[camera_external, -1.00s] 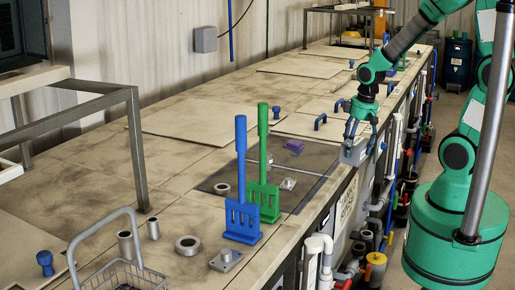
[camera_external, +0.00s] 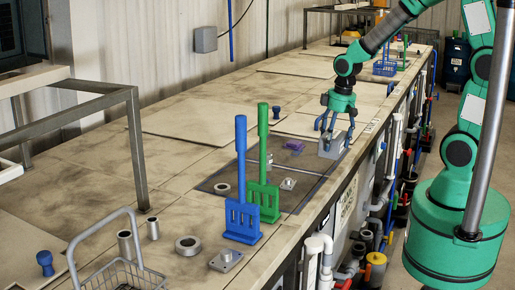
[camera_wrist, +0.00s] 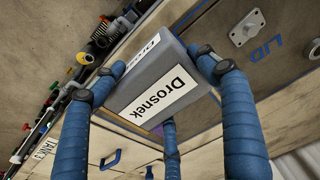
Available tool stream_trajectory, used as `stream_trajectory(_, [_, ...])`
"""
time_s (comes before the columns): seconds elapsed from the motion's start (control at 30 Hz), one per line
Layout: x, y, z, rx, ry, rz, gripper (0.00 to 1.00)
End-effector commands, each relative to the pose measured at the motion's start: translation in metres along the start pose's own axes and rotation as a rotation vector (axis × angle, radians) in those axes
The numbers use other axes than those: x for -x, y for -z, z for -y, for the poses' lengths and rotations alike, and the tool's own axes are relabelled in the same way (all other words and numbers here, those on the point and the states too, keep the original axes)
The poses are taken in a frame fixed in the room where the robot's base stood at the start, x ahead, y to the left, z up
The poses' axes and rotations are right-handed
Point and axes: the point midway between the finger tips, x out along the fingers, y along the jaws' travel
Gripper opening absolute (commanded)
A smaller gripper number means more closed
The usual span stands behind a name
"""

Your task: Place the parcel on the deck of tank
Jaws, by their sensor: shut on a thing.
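The parcel is a grey box with white labels reading "Drosnek" (camera_wrist: 160,92). It also shows in the external view (camera_external: 331,147), at the right front edge of the long tank deck (camera_external: 195,135). My gripper (camera_external: 335,128) is above it with its blue fingers closed around the parcel; in the wrist view the fingers (camera_wrist: 152,68) press on its sides. The parcel is over or at the deck beside the dark recessed panel (camera_external: 213,178). I cannot tell whether its underside touches the deck. A "TANK 3" label (camera_wrist: 40,143) shows on the edge.
Blue (camera_external: 241,215) and green (camera_external: 265,200) upright paddles stand on the deck left of the parcel. A purple item (camera_external: 293,145) and a metal ring (camera_external: 222,188) lie on the dark panel. A wire basket (camera_external: 125,275) is in front. Pipes and valves line the deck's right side.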

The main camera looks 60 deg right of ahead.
Motion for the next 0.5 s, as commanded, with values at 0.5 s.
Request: stream_trajectory(0.5, [0.014,0.137,0.114,0.237,0.033,0.015,0.24])
